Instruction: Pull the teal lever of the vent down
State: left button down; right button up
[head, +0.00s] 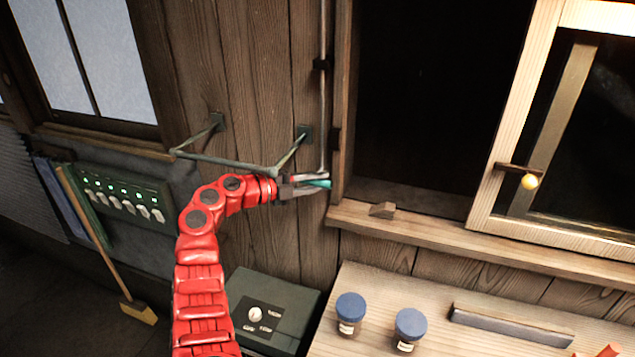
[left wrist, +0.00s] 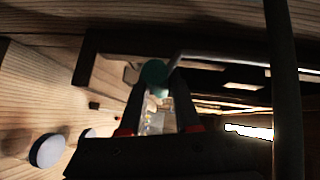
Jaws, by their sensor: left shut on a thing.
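The teal lever (head: 318,184) sits at the bottom end of a thin vertical rod (head: 323,120) on the plank wall, just left of the window opening. My left gripper (head: 312,184) reaches it from the left and its fingers are closed on it. In the left wrist view the lever's round teal end (left wrist: 154,72) shows between the fingertips (left wrist: 157,88). The vent itself is not clearly in view. My right gripper is not clearly in view; a small red part shows at the bottom right corner of the head view.
A metal bracket bar (head: 225,161) juts from the wall just above my left wrist. The window sill (head: 440,232) lies right of the gripper. Two blue-lidded jars (head: 350,308) and a grey bar (head: 510,325) are on the bench. A green box (head: 290,290) stands below.

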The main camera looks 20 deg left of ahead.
pick_arm(q)
notch_tip(320, 180, down, 5)
jog(key=b, duration=0.2)
jog(key=shift+a+r+b, duration=0.1)
jog(key=shift+r+b, duration=0.1)
jog(key=shift+b, duration=0.2)
jog(key=c, duration=0.9)
grip_release()
jog(key=shift+c, duration=0.2)
jog(key=shift+o, duration=1.3)
jog(key=shift+w, duration=0.1)
jog(key=v, duration=1.7)
jog(key=shift+a+p, duration=0.2)
jog(key=shift+p, duration=0.25)
